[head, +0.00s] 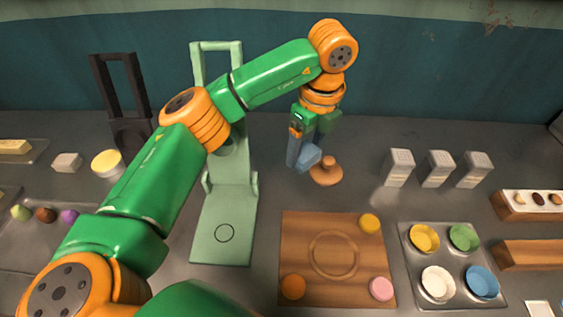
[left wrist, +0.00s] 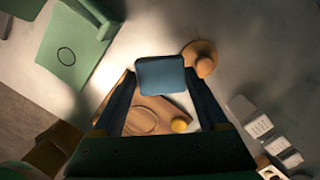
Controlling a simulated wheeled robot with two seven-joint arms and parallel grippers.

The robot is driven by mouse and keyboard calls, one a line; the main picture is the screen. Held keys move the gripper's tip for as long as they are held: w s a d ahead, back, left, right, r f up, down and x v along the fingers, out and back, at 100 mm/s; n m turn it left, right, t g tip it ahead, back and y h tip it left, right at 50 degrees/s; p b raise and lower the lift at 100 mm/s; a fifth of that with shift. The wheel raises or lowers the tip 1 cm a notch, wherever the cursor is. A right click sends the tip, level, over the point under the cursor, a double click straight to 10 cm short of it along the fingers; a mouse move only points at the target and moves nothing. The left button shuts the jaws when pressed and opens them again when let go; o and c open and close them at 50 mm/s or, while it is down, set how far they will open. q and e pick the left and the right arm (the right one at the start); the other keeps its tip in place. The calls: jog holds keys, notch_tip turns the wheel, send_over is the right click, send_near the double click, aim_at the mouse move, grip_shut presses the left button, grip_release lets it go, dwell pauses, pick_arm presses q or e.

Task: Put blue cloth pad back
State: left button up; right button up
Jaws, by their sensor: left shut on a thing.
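The blue cloth pad (head: 308,157) is held at the tips of my left gripper (head: 300,157), above the counter in the head view. In the left wrist view the pad (left wrist: 161,75) lies between the two fingers of the gripper (left wrist: 160,85), which is shut on it. Just right of it in the head view stands a round wooden piece with a knob (head: 326,172); it also shows in the left wrist view (left wrist: 203,60). The pad hides part of the counter beneath it. My right gripper is in neither view.
A pale green stand (head: 222,215) is to the left, with a dark stand (head: 121,80) farther left. A wooden board (head: 311,219) with coloured discs lies in front. A tray of coloured bowls (head: 450,300) and several grey cartons (head: 437,168) are to the right.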

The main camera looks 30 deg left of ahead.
pick_arm(q)
jog(key=a+f, duration=0.2)
jog(key=w+a+f, duration=0.1)
jog(key=a+f, duration=0.1)
jog(key=w+a+f+p, duration=0.1)
jog(key=a+f, duration=0.1)
jog(key=f, duration=0.1)
jog(key=f+p, duration=0.2)
jog(key=shift+a+f, duration=0.3)
jog(key=shift+f, duration=0.05)
jog(key=shift+w+f+b, duration=0.1)
jog(key=shift+f+b, duration=0.2)
jog(key=shift+f, duration=0.05)
jog(key=o, duration=1.2)
jog(key=shift+r, duration=0.1)
jog(key=shift+r, duration=0.15)
jog(key=r, duration=0.4)
jog(key=d+r+b, duration=0.1)
jog(key=r, duration=0.7)
jog(key=shift+s+d+b, duration=0.25)
jog(key=shift+s+b, duration=0.05)
jog(key=shift+f, duration=0.1)
